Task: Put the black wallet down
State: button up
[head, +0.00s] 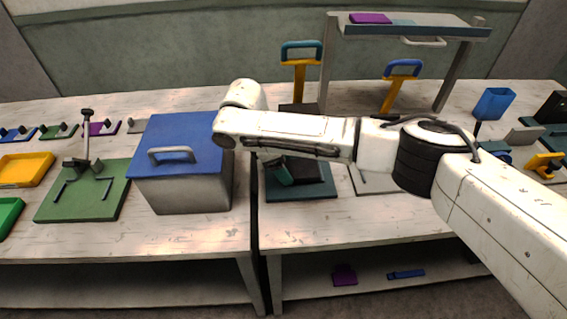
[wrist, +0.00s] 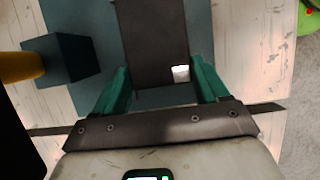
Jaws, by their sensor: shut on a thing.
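The black wallet (wrist: 150,40) is a dark flat slab between the teal fingers of my gripper (wrist: 160,85) in the wrist view. A small white patch shows near its lower right corner. My gripper (head: 280,173) is shut on it and points down over a dark teal plate (head: 318,190) in the head view. The plate also shows under the wallet in the wrist view (wrist: 200,25). My arm hides much of the wallet in the head view. I cannot tell whether it touches the plate.
A grey box with a blue lid (head: 183,145) stands close to the left. A green board with a post (head: 95,195) is farther left. The table's front edge is near the plate.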

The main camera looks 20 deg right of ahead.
jog(key=shift+f, duration=0.1)
jog(key=shift+s+f, duration=0.1)
jog(key=shift+f, duration=0.3)
jog(key=shift+f, duration=0.15)
jog(key=o, duration=1.1)
jog(key=shift+s, duration=0.1)
jog(key=shift+o, duration=0.3)
jog(key=shift+r, duration=0.3)
jog(key=v, duration=1.2)
jog(key=shift+r, duration=0.4)
